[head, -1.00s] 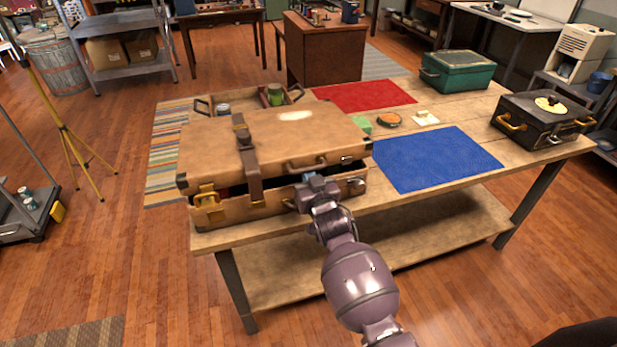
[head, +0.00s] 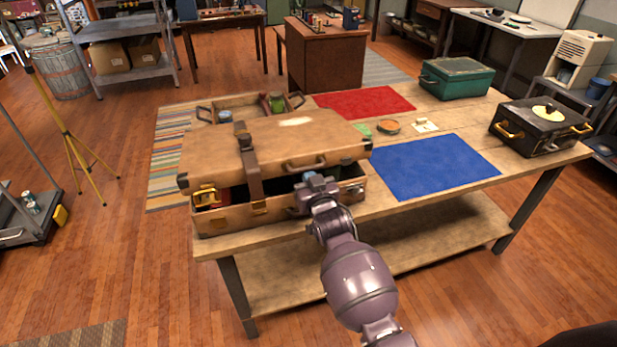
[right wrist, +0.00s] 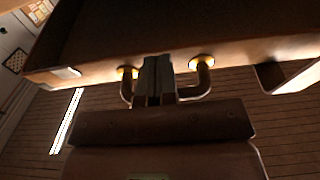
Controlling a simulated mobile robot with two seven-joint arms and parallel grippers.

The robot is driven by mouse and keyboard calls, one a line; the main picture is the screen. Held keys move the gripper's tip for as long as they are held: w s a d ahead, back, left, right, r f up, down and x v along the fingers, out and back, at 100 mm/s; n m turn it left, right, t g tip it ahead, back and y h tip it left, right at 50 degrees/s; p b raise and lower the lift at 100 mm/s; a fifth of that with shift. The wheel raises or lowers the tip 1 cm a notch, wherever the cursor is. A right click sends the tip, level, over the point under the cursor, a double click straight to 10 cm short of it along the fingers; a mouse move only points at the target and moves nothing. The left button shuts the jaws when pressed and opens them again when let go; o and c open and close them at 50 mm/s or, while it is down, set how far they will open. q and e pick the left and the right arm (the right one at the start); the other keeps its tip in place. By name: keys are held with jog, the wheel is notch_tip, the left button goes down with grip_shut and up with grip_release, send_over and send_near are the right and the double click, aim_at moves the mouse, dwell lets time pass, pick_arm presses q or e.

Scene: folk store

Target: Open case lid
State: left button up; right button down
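The brown case (head: 230,220) stands at the near left of the wooden table. My right gripper (head: 312,181) is at the lid's front handle (head: 305,162). In the right wrist view, its fingers (right wrist: 155,80) are together and cross the handle (right wrist: 205,82) between its two brass mounts, below the lid (right wrist: 190,30). The fingers seem to hook the bar rather than pinch it. My left gripper is not in view.
The table (head: 350,212) also holds a blue mat (head: 435,167), a red mat (head: 365,102), a green box (head: 457,76) and a black case (head: 540,127). An open tray (head: 297,100) with cans lies behind the case. A yellow tripod (head: 68,135) stands at left.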

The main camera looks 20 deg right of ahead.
aim_at(307, 158)
jog(key=shift+w+r+p, duration=0.15)
jog(key=shift+r+p, duration=0.35)
jog(key=shift+r, duration=0.2)
jog(key=shift+w+r+p, duration=0.1)
jog(key=shift+r+p, duration=0.4)
jog(key=shift+r, duration=0.15)
jog(key=shift+w+r+p, duration=0.15)
jog(key=shift+r+p, duration=0.15)
jog(key=shift+r, duration=0.15)
jog(key=shift+w+r+p, duration=0.25)
jog(key=shift+r+p, duration=0.45)
jog(key=shift+r, duration=0.1)
